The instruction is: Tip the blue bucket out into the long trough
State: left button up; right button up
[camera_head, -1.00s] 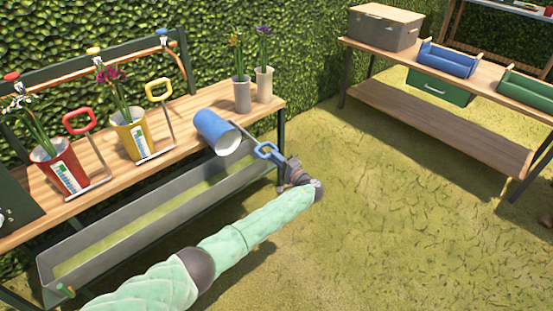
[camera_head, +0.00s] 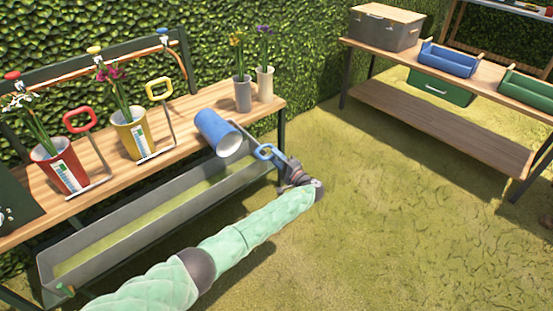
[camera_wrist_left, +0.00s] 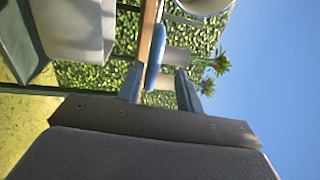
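The blue bucket (camera_head: 211,130) is tipped over at the front edge of the wooden bench, its mouth facing right and downward above the right part of the trough. Its pale inside shows, with nothing visible pouring. The long grey trough (camera_head: 110,227) runs below the bench front. My left gripper (camera_head: 279,160) is at the blue handle (camera_head: 265,152), right of the bucket. In the left wrist view the handle (camera_wrist_left: 156,55) lies between the narrowed fingers (camera_wrist_left: 160,80); the contact is hard to make out. The bucket's rim (camera_wrist_left: 205,10) shows at the top. My right gripper is out of view.
A red bucket (camera_head: 62,172) and a yellow bucket (camera_head: 130,135) with flowers and upright handles stand left on the bench (camera_head: 180,134). Two pale vases (camera_head: 243,93) stand right. A second bench (camera_head: 480,72) holds a box and trays. Grass ground between is clear.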

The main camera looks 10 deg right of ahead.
pick_arm(q)
jog(key=v, duration=0.7)
jog(key=shift+s+d+b, duration=0.2)
jog(key=shift+s+b, duration=0.1)
jog(key=shift+b, duration=0.05)
jog(key=shift+f, duration=0.1)
